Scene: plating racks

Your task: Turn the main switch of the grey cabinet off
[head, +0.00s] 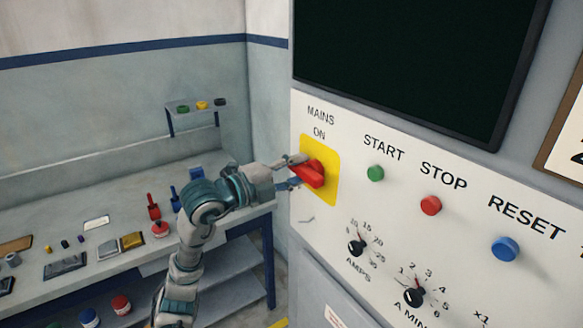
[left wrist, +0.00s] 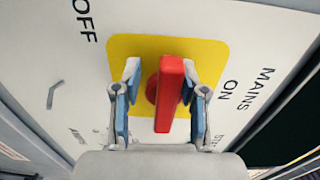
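The main switch is a red handle (head: 313,174) on a yellow plate (head: 330,163), under the words MAINS ON on the cabinet's white panel. In the left wrist view the red handle (left wrist: 170,92) stands upright in the picture before the yellow plate (left wrist: 213,58). The word ON is to its right and OFF to its upper left. My left gripper (head: 296,172) is at the handle. In the left wrist view its fingers (left wrist: 160,88) are open on either side of the handle, with a gap on the left and little or none on the right. My right gripper is not in view.
The panel also has a green START button (head: 375,173), a red STOP button (head: 431,205), a blue RESET button (head: 505,249) and black dials (head: 414,297). A dark screen (head: 420,55) is above. A workbench (head: 105,205) with small parts stands at the left.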

